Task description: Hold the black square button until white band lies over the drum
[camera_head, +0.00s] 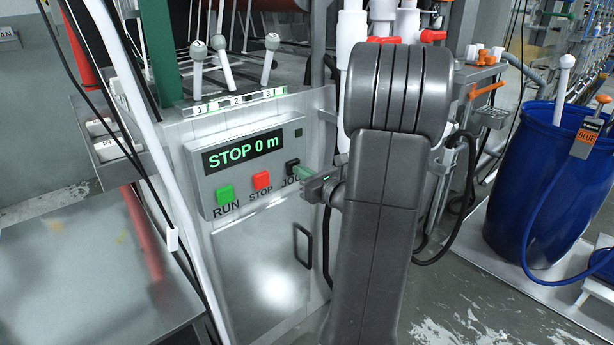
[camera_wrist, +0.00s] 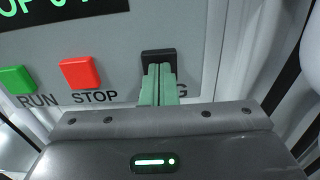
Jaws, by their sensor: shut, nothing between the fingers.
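The black square button (camera_head: 291,166) sits at the right end of the button row on the grey control panel (camera_head: 213,190), above the partly covered label JOG. It also shows in the wrist view (camera_wrist: 158,56). My gripper (camera_head: 297,170) is shut and empty, its green fingertips in front of the black button. In the wrist view the fingertips (camera_wrist: 158,70) overlap the button's lower part; I cannot tell whether they press it. The display (camera_head: 243,150) reads STOP 0 m. I cannot make out the white band or the drum for certain.
The green RUN button (camera_head: 225,194) and red STOP button (camera_head: 262,180) lie left of the black one. Levers numbered 1 to 3 (camera_head: 231,78) stand above the panel. A blue barrel (camera_head: 530,190) stands right.

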